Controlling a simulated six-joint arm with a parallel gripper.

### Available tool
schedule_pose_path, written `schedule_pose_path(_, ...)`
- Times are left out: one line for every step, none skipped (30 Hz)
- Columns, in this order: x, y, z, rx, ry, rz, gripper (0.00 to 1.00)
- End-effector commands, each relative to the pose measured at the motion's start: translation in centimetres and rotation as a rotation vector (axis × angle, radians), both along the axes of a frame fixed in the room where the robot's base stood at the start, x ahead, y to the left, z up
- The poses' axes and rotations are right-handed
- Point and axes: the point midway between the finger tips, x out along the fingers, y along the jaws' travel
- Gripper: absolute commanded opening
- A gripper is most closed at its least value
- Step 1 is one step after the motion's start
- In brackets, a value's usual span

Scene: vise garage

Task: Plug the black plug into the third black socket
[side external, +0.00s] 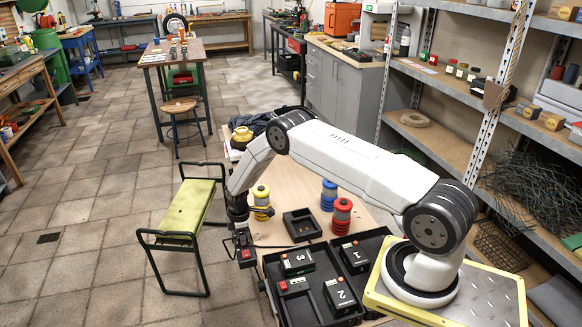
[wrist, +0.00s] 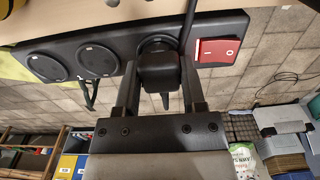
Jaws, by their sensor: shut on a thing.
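A black strip (wrist: 128,50) with a row of round black sockets runs along the table edge. Two sockets, the first (wrist: 45,67) and the second (wrist: 98,61), show as bare discs at left in the wrist view. The third socket is the one closest to the red switch (wrist: 217,51) and is mostly hidden behind the black plug (wrist: 160,72). My gripper (wrist: 160,88) is shut on the plug, a finger on each side, and holds it in front of that socket. I cannot tell how far in it sits. In the side view my gripper (side external: 242,238) is at the table's left edge.
Black trays (side external: 310,312) with numbered battery packs (side external: 340,296) stand near my base. A yellow folding stand (side external: 187,208) is on the floor at left.

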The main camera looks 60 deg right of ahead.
Motion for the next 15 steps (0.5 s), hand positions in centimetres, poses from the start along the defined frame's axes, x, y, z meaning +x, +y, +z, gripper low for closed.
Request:
schedule_pose_path(0.01, 0.00, -0.08, 0.000, 0.000, 0.000, 0.00)
schedule_pose_path(0.01, 0.00, -0.13, 0.000, 0.000, 0.000, 0.00)
schedule_pose_path(0.01, -0.01, -0.19, 0.000, 0.000, 0.000, 0.00)
schedule_pose_path(0.00, 0.00, -0.23, 0.000, 0.000, 0.000, 0.00)
schedule_pose_path(0.00, 0.00, -0.28, 0.000, 0.000, 0.000, 0.00)
schedule_pose_path(-0.01, 0.01, -0.34, 0.000, 0.000, 0.000, 0.00)
schedule_pose_path(0.00, 0.00, -0.31, 0.000, 0.000, 0.000, 0.62)
schedule_pose_path(0.00, 0.00, -0.31, 0.000, 0.000, 0.000, 0.71)
schedule_pose_path(-0.01, 0.01, -0.31, 0.000, 0.000, 0.000, 0.84)
schedule_pose_path(-0.01, 0.01, -0.31, 0.000, 0.000, 0.000, 0.93)
schedule_pose_path(-0.01, 0.00, -0.31, 0.000, 0.000, 0.000, 0.93)
schedule_pose_path(-0.01, 0.00, -0.30, 0.000, 0.000, 0.000, 0.93)
schedule_pose_path(-0.01, 0.00, -0.30, 0.000, 0.000, 0.000, 0.93)
schedule_pose_path(-0.01, 0.00, -0.30, 0.000, 0.000, 0.000, 0.93)
schedule_pose_path(-0.01, 0.00, -0.30, 0.000, 0.000, 0.000, 0.93)
